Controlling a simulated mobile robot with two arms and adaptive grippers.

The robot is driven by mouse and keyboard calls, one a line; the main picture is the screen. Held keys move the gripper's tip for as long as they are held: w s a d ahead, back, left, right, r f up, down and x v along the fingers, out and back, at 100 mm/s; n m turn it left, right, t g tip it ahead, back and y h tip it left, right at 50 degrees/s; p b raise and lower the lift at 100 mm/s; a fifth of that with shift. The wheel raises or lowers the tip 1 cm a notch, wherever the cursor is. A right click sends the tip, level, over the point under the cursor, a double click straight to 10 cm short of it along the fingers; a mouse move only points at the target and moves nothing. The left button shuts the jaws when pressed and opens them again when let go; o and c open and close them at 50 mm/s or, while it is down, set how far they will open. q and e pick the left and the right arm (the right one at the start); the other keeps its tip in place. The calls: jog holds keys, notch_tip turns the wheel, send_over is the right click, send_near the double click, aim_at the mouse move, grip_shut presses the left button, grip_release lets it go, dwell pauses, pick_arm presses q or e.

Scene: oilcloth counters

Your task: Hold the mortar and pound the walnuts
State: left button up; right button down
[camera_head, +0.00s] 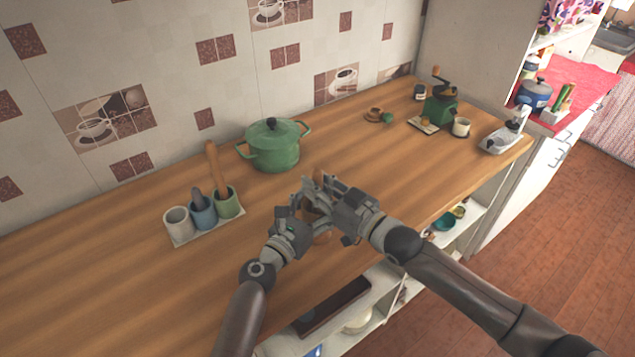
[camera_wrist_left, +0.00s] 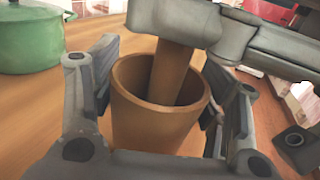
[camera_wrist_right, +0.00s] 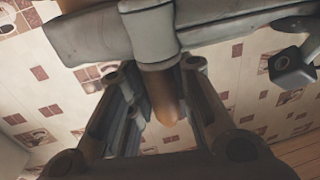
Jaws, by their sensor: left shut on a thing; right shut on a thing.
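A brown wooden mortar (camera_wrist_left: 150,122) stands upright between the fingers of my left gripper (camera_head: 306,218), which is shut around its outside. A brown pestle (camera_wrist_left: 172,74) reaches down into the mortar's mouth. My right gripper (camera_head: 327,196) is shut on the pestle, above the mortar. The pestle's rounded end also shows between the fingers in the right wrist view (camera_wrist_right: 164,98). In the head view the two grippers sit close together over the counter and cover most of the mortar. No walnuts can be seen; the bottom of the mortar is hidden.
A green lidded pot (camera_head: 273,150) stands behind on the wooden counter (camera_head: 110,275). A tray with several cups (camera_head: 203,215) is at the left. The counter's front edge is close.

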aim_at(320, 173)
jog(key=shift+f, duration=0.1)
jog(key=shift+r, duration=1)
jog(key=shift+w+r, duration=0.1)
jog(key=shift+w+d+r, duration=0.3)
jog(key=shift+w+r, duration=0.05)
jog(key=shift+w, duration=0.25)
jog(key=shift+f, duration=0.25)
jog(key=shift+f, duration=1.1)
jog(key=shift+f, duration=0.15)
